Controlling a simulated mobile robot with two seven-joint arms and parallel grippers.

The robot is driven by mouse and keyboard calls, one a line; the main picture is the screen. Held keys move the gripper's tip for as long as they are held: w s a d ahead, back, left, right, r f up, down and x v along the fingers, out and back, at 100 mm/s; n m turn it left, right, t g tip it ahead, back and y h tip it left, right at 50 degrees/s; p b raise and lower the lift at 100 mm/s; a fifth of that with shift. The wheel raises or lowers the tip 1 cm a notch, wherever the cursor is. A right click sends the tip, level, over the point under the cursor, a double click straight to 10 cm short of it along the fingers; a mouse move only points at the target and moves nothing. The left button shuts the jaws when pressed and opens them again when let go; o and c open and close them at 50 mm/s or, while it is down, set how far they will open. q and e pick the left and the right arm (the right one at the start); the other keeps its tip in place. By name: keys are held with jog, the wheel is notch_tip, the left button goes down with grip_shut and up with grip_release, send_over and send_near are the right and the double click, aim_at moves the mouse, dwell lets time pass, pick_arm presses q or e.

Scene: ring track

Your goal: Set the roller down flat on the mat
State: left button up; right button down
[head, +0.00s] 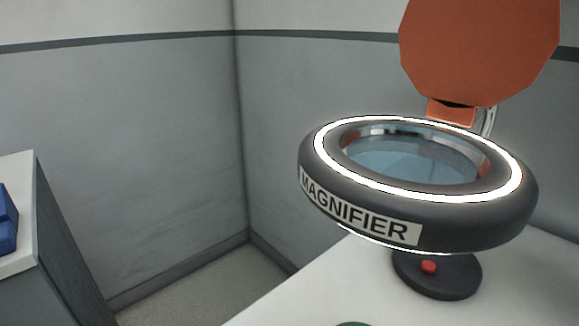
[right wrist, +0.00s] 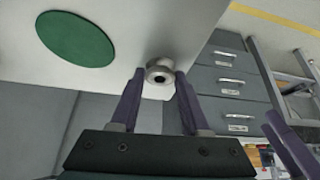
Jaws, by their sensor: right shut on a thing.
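The roller (right wrist: 160,66), a short grey metal cylinder with a dark hole in its end, is held between the fingertips of my right gripper (right wrist: 159,77). My right gripper is shut on it, over the white table. The round green mat (right wrist: 75,38) lies flat on the table, left of the roller and apart from it in the right wrist view. Only a sliver of green (head: 352,323) shows at the bottom edge of the head view. A purple finger-like part at the lower right of the wrist view may be my left gripper; its opening is not visible.
A ring-lit magnifier (head: 420,222) on a dark base (head: 437,275) stands over the white table (head: 300,300). An orange panel (head: 480,50) rises behind it. Grey drawers (right wrist: 228,88) stand beyond the roller. A counter with blue items (head: 5,220) is at left.

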jog(key=w+d, duration=0.1)
jog(key=d, duration=0.1)
jog(key=w+d, duration=0.3)
jog(key=d, duration=0.1)
jog(key=shift+w, duration=0.35)
jog(key=shift+w+d+b, duration=0.45)
jog(key=shift+w+d, duration=0.45)
jog(key=shift+d, duration=0.2)
jog(key=shift+w+d+f, duration=0.25)
jog(key=shift+d+f, duration=0.05)
jog(key=shift+f, duration=0.4)
jog(key=shift+s+a, duration=0.1)
jog(key=shift+f, duration=0.1)
jog(key=shift+c, duration=1.9)
grip_release()
